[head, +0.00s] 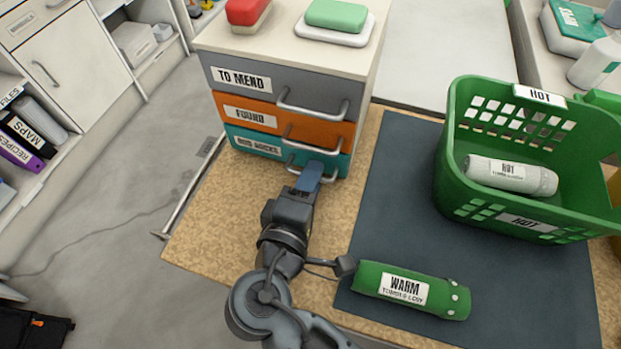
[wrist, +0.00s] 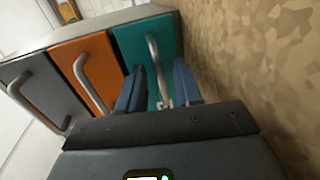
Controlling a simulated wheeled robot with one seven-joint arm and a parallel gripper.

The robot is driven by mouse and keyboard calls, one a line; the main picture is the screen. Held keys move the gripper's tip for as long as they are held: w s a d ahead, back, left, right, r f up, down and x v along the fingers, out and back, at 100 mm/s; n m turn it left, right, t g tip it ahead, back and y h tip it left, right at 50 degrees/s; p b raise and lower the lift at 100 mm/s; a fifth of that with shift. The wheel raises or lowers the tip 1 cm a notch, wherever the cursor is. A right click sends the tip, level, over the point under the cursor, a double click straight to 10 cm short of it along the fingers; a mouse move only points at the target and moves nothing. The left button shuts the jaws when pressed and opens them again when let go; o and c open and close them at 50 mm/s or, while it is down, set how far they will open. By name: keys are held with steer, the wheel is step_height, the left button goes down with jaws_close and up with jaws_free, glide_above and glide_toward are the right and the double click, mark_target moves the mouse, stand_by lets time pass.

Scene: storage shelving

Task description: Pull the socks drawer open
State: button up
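The teal socks drawer (head: 250,142) is the lowest of three in a small drawer unit and looks shut, in line with the drawers above; its label appears to read "ODD SOCKS". Its light metal bar handle (head: 310,149) is partly hidden by my gripper (head: 310,177). In the wrist view, my gripper (wrist: 158,88) is open, with one blue finger on each side of the teal drawer's handle (wrist: 154,65). Gaps show between the fingers and the bar. The teal drawer front (wrist: 135,45) is just beyond the fingertips.
Above it are an orange "FOUND" drawer (head: 300,125) and a grey "TO MEND" drawer (head: 315,92), both with handles. A green basket (head: 455,150) stands at right on a dark mat (head: 400,215). A green "WARM" roll (head: 370,277) lies nearer. The tabletop before the drawers is clear.

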jaws_close()
stand_by(1.4)
